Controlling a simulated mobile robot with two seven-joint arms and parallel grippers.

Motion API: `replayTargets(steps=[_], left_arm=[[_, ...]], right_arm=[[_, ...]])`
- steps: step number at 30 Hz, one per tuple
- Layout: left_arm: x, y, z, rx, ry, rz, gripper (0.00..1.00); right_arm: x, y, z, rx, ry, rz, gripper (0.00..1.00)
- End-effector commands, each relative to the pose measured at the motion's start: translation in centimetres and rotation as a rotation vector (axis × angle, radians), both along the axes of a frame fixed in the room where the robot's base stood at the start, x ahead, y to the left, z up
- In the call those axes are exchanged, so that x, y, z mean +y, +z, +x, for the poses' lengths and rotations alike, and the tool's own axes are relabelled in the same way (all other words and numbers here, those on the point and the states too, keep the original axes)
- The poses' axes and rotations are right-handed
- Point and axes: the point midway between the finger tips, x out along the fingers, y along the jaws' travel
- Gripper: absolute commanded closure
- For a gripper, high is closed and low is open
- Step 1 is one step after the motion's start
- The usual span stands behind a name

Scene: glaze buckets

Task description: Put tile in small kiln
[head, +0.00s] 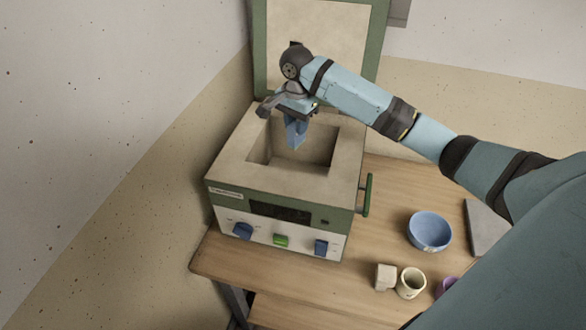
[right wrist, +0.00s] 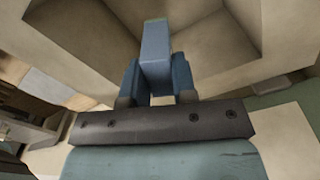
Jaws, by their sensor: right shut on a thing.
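The small kiln (head: 230,158) stands on a wooden table with its lid (head: 318,40) raised at the back and its square chamber open. My right gripper (head: 296,122) reaches in from the right and points down over the chamber opening. It is shut on the blue tile (head: 296,134), whose lower end hangs at or inside the chamber mouth. In the right wrist view the tile (right wrist: 156,45) sits between the two blue fingers (right wrist: 157,80), with the chamber walls around and below it. My left gripper is not in view.
On the table (head: 388,185) right of the kiln are a blue bowl (head: 430,230), a beige block (head: 385,277), a cream cup (head: 411,283) and a purple item (head: 446,286). A green handle (head: 367,195) sticks out at the kiln's right side.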

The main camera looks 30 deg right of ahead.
Motion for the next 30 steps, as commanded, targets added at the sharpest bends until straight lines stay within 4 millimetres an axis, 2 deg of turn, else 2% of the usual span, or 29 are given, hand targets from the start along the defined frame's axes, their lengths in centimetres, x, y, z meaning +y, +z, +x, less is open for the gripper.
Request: replayTargets(steps=[1,6,12,20,27,30], left_arm=[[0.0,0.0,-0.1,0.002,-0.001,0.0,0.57],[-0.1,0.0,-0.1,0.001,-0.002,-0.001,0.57],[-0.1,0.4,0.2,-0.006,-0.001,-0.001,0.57],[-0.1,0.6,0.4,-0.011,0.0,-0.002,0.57],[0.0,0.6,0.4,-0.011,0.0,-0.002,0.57],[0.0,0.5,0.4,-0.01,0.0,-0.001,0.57]], right_arm=[[-0.1,-1.5,-0.1,0.006,-0.001,-0.002,1.0],[-0.1,-6.1,-0.1,0.004,-0.001,-0.001,1.0],[-0.1,-10.1,-0.1,0.002,-0.001,-0.002,1.0],[0.0,-12.1,0.0,0.001,0.0,0.0,1.0],[0.0,-15.4,0.0,0.0,-0.001,-0.002,1.0],[-0.1,-15.6,0.0,-0.001,0.0,-0.002,1.0]])
